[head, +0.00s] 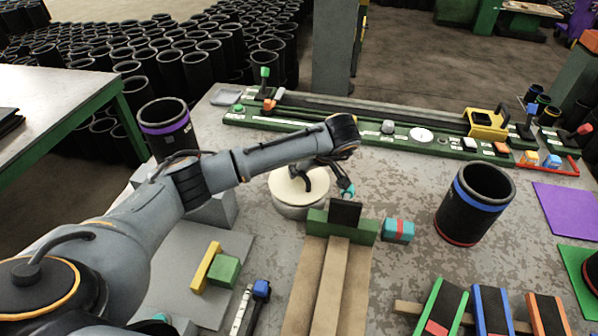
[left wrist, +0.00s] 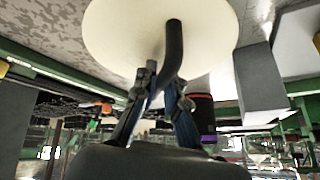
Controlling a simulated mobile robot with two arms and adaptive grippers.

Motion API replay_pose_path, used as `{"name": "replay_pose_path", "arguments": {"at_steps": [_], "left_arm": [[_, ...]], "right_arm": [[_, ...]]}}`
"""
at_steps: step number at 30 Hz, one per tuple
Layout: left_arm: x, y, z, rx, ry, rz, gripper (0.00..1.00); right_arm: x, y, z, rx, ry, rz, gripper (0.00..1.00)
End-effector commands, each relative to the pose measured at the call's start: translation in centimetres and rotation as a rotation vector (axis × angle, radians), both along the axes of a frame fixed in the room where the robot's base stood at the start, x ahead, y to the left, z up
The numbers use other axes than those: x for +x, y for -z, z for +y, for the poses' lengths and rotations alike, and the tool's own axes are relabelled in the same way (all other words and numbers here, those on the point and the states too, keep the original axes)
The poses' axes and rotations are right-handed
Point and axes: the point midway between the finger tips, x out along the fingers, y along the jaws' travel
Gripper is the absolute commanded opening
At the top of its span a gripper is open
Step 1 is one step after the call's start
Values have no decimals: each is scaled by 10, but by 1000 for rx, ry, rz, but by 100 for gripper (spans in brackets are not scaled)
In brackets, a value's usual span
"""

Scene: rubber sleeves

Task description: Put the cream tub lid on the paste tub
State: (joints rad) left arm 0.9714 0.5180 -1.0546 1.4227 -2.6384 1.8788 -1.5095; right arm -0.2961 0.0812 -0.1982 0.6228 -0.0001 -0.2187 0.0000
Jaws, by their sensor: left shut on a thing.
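The cream tub lid (head: 287,187) is a round pale disc with a dark curved handle, near the middle of the table in the head view. In the left wrist view the lid (left wrist: 120,35) fills the upper middle. My left gripper (left wrist: 163,88) is shut on the lid's handle. In the head view the left gripper (head: 327,178) is over the lid's right side, partly hidden by its own arm. The pale paste tub (head: 298,208) shows directly beneath the lid. I cannot tell whether the lid is fully seated. My right gripper is not in view.
A green block (head: 362,230) on a wooden strip and a teal-red block (head: 398,230) stand close by on the right. A black sleeve with a blue band (head: 478,205) stands farther right. A green control rail (head: 350,130) runs behind. Grey blocks (head: 215,208) are at left.

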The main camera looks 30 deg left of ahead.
Motion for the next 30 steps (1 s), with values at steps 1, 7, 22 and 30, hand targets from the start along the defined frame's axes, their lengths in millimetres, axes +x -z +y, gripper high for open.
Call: {"name": "replay_pose_path", "arguments": {"at_steps": [1,7,22,30], "left_arm": [[-1,4,0,-2,-1,3,0],[0,12,0,0,-1,-3,0],[0,15,0,0,-1,-3,34],[0,9,-2,-1,1,-4,34]], "right_arm": [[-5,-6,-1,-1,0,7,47],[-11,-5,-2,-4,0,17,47],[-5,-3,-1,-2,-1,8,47],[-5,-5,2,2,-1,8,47]]}}
